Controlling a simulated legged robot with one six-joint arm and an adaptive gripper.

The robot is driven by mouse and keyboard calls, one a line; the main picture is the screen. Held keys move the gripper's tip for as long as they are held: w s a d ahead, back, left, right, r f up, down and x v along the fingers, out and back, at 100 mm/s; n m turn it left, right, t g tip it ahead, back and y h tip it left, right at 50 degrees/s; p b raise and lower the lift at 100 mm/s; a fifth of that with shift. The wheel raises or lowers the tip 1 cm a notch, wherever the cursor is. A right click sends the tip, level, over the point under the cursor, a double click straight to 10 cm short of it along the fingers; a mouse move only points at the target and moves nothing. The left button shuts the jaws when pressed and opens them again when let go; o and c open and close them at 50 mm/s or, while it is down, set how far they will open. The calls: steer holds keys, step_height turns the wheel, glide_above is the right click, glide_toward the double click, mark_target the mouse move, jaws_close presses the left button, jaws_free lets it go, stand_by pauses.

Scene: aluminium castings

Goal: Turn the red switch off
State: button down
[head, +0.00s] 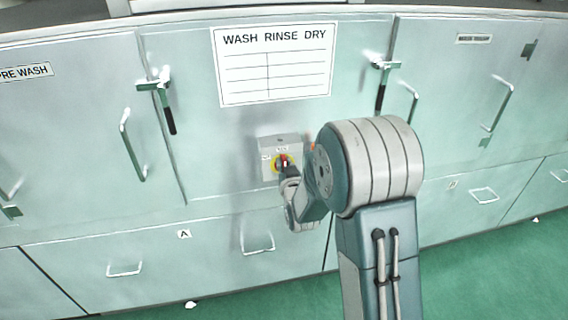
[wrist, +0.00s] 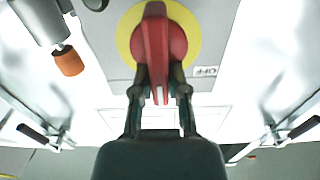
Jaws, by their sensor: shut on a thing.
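The red switch (wrist: 154,40) is a red rotary knob with a raised bar handle on a yellow round plate (wrist: 191,24). In the wrist view its bar runs nearly straight along the picture's vertical. My gripper (wrist: 160,88) has its two fingers on either side of the bar's lower end and is shut on it. An OFF label, upside down in the wrist view (wrist: 205,72), sits beside the plate. In the head view the switch (head: 284,158) shows on a grey box (head: 281,142), partly hidden by my gripper (head: 287,168).
The box is mounted on a pale metal cabinet front under a WASH RINSE DRY sign (head: 275,64). Latch handles (head: 160,95) and bar handles (head: 131,145) stick out on both sides. Drawer pulls (head: 257,243) lie below.

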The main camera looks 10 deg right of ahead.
mark_target(274, 165)
steer(key=shift+a+n, duration=0.1)
steer(key=shift+n, duration=0.2)
steer(key=n, duration=0.4)
steer(key=a+f+n, duration=0.1)
steer(key=n, duration=0.3)
steer(key=a+n, duration=0.1)
steer(key=n, duration=0.3)
steer(key=shift+f+n, duration=0.15)
steer(key=shift+n, duration=0.25)
steer(key=shift+f+n, duration=0.25)
steer(key=shift+n, duration=0.9)
steer(key=shift+f+n, duration=0.2)
steer(key=shift+n, duration=0.95)
steer(key=shift+f, duration=0.1)
steer(key=c, duration=0.6)
jaws_free()
steer(key=shift+c, duration=0.2)
steer(key=shift+a, duration=0.15)
